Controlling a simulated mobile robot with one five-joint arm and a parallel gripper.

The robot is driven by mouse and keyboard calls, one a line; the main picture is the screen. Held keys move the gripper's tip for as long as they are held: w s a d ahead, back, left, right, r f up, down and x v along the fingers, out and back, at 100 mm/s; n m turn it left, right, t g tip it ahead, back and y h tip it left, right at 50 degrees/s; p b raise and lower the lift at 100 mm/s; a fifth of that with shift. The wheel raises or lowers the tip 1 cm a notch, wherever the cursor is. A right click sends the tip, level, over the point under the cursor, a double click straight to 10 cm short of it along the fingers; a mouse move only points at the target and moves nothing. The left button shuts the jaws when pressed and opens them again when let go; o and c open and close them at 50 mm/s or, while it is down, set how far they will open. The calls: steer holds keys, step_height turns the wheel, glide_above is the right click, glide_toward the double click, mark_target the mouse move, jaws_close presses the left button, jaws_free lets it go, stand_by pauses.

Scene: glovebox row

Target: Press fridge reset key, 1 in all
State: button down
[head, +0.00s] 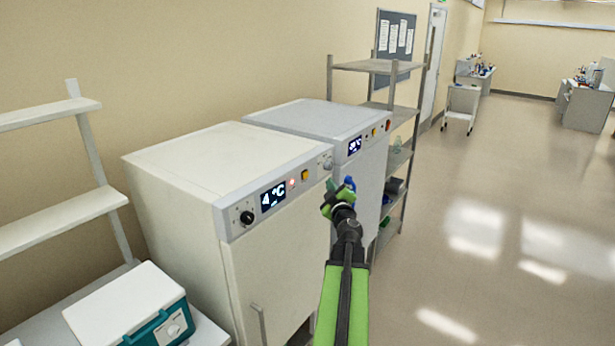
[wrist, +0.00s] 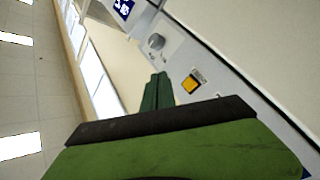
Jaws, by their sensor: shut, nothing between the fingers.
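The near white fridge (head: 175,175) shows "4 °C" on its blue display (head: 272,196). On the same panel are a glowing red light (head: 292,184) and a square yellow key (head: 305,175), which I take for the reset key. The yellow key also shows in the wrist view (wrist: 191,84), just right of my fingertips, with a small dark label beside it. My gripper (head: 338,193) is shut and empty, in front of the panel's right end. In the wrist view its green fingers (wrist: 157,91) look apart from the key, though the gap is hard to judge.
A grey knob (head: 328,163) is right of the key, a black dial (head: 247,217) left of the display. A second fridge (head: 310,118) stands beyond, then a metal shelf rack (head: 378,67). A teal cool box (head: 130,310) is at front left. The floor on the right is clear.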

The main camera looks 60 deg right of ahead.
steer(key=w, duration=0.6)
steer(key=shift+w, duration=0.25)
stand_by(1.7)
steer(key=shift+w, duration=0.4)
steer(key=shift+w, duration=0.45)
stand_by(0.6)
steer(key=shift+s, duration=0.85)
steer(key=s, duration=0.5)
stand_by(0.3)
